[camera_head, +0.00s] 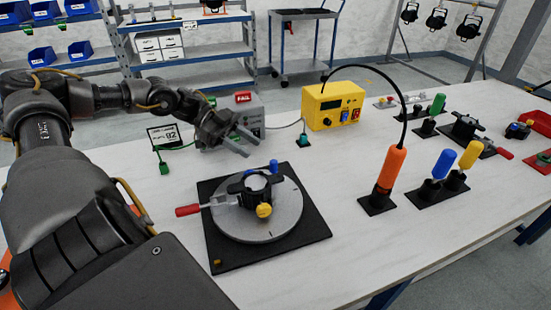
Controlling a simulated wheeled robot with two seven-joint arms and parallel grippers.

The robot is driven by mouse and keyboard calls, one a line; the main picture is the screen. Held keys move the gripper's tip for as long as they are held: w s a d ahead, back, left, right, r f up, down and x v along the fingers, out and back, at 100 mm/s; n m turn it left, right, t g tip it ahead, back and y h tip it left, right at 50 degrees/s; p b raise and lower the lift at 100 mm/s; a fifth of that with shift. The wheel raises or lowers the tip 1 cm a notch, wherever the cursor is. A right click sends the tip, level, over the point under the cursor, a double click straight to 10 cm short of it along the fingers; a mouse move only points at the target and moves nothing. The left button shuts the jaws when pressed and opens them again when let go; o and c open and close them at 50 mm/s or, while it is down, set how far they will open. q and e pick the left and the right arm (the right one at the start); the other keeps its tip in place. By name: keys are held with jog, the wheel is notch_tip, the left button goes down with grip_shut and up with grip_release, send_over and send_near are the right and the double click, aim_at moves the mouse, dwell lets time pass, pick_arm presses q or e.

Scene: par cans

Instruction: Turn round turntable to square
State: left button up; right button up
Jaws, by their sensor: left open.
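The round turntable (285,223) is a grey disc with marks round its rim. It sits on a square black base plate (232,254) on the white table. A black clamp holder stands on the disc, with a red-handled lever (188,210) pointing left, a yellow knob (264,210) at the front and a blue knob (273,166) at the back. My left gripper (242,142) is open and empty, above the table behind the turntable and apart from it. My right gripper is out of view.
A yellow box (334,105) with a cable to an orange-handled tool (391,168) stands behind right. Blue (445,162) and yellow (471,154) handled tools stand at right. Table front right is clear.

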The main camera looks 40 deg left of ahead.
aim_at(274, 161)
pick_arm(q)
jog(key=b+x, duration=0.1)
jog(key=x, duration=0.6)
jog(key=shift+w+d+f, duration=0.1)
jog(key=shift+d, duration=0.3)
jog(key=shift+w+d+f, duration=0.1)
jog(key=shift+d+f, duration=0.15)
jog(key=shift+d, duration=0.2)
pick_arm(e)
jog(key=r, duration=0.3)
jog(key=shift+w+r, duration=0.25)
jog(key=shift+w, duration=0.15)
pick_arm(q)
grip_shut()
